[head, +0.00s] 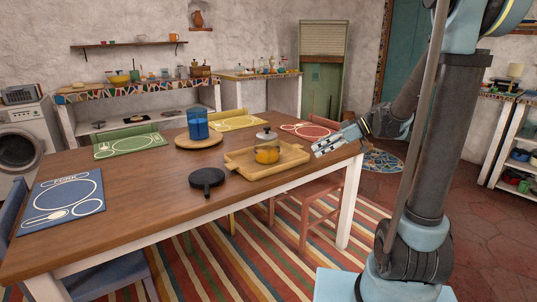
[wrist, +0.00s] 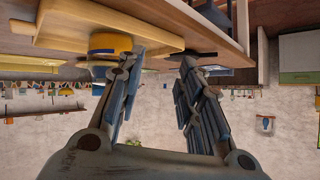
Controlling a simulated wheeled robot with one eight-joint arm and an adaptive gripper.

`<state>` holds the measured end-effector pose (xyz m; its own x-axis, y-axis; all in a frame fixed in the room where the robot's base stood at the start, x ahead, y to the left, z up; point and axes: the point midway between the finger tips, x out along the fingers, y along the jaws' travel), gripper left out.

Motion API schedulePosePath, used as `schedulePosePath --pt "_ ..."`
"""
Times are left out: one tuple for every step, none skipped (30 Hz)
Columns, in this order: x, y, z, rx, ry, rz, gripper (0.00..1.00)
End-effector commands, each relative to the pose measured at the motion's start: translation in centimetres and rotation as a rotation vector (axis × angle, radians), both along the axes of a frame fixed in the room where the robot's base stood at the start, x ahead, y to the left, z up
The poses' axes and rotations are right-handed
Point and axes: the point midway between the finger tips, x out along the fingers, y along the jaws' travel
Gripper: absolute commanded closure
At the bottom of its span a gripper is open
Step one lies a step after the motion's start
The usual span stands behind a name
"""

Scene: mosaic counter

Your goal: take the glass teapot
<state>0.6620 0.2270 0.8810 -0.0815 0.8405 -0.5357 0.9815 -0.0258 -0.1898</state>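My gripper (head: 318,150) is just right of the tray, over the table's right end, apart from the teapot. In the wrist view, which is upside down, my gripper (wrist: 158,58) has its two fingers spread with nothing between them. The teapot's yellow part (wrist: 110,42) shows beyond the left finger, which partly hides it.
A black pan (head: 207,178) lies left of the tray. A blue pitcher (head: 198,124) stands on a round wooden board (head: 199,142) behind. Blue (head: 64,197), green (head: 130,147), yellow (head: 234,125) and red (head: 308,131) placemats lie near the edges. Chairs surround the table. The table's middle left is clear.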

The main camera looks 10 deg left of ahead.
Motion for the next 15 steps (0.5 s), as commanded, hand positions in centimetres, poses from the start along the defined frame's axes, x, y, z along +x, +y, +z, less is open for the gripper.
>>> schedulePosePath --pt "0.9 0.5 0.0 0.034 -0.028 0.029 0.66" --pt "1.4 0.8 0.1 0.056 -0.048 0.048 0.66" --pt "1.9 1.1 0.2 0.082 -0.071 0.068 0.66" --pt "2.3 1.4 0.2 0.101 -0.088 0.083 0.66" --pt "2.6 1.5 0.3 0.117 -0.104 0.095 0.66" --pt "3.0 1.8 0.3 0.137 -0.122 0.11 0.66" --pt "3.2 1.9 0.3 0.149 -0.135 0.12 0.66" --pt "3.4 2.0 0.4 0.16 -0.145 0.127 0.66" --pt "3.6 2.2 0.4 0.173 -0.156 0.137 0.66" --pt "3.7 2.2 0.4 0.18 -0.164 0.141 0.66" --pt "3.8 2.3 0.4 0.186 -0.169 0.146 0.66" --pt "3.9 2.5 0.4 0.192 -0.175 0.15 0.66" --pt "3.9 2.7 0.4 0.195 -0.178 0.152 0.66" --pt "3.9 2.9 0.3 0.196 -0.179 0.154 0.66" --pt "3.8 3.3 0.1 0.197 -0.181 0.155 0.66"
